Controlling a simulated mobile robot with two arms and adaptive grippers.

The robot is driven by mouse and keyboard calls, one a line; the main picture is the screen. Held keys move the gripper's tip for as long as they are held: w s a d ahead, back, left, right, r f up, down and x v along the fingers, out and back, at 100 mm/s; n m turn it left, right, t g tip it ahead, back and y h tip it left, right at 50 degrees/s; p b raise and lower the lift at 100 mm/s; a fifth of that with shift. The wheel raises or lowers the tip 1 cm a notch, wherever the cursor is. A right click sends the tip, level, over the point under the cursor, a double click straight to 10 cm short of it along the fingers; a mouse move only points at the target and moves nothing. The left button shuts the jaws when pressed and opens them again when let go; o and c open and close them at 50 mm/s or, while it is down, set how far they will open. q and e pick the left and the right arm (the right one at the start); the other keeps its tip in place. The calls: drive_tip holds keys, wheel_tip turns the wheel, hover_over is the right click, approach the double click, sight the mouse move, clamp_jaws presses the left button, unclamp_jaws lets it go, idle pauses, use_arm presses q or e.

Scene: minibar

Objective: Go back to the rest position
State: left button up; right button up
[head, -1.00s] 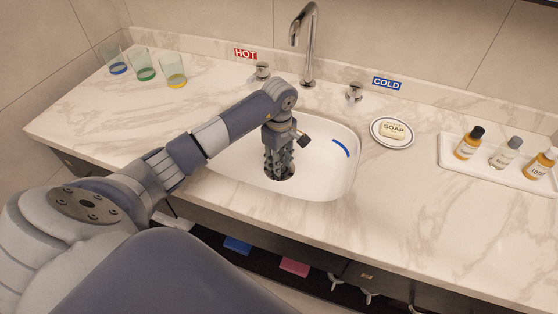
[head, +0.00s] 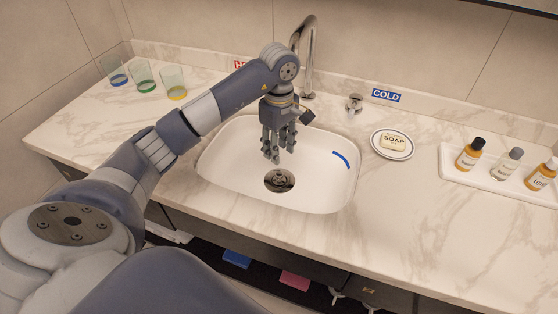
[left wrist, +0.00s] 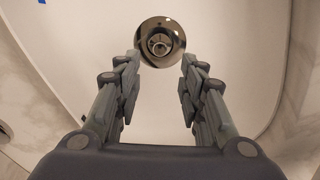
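My left gripper (head: 279,154) hangs pointing down above the white sink basin (head: 225,165) in the head view. Its fingers are spread apart and empty, and they also show in the left wrist view (left wrist: 160,85). Below the fingertips is the round metal drain (head: 279,180), which shows between and beyond the fingers in the left wrist view (left wrist: 160,42). The drain holds a dark fitting at its centre. My right gripper is not in either view.
The faucet (head: 310,60) stands behind the arm, with the cold knob (head: 354,104) to its right. Three glasses (head: 144,79) stand at the back left. A soap dish (head: 408,151) and a tray (head: 505,180) of bottles sit on the right of the marble counter (head: 400,220).

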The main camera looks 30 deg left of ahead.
use_arm(q)
drive_tip(key=shift+r, duration=0.8)
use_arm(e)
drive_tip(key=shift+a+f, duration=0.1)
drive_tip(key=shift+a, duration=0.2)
use_arm(q)
drive_tip(key=shift+r, duration=0.1)
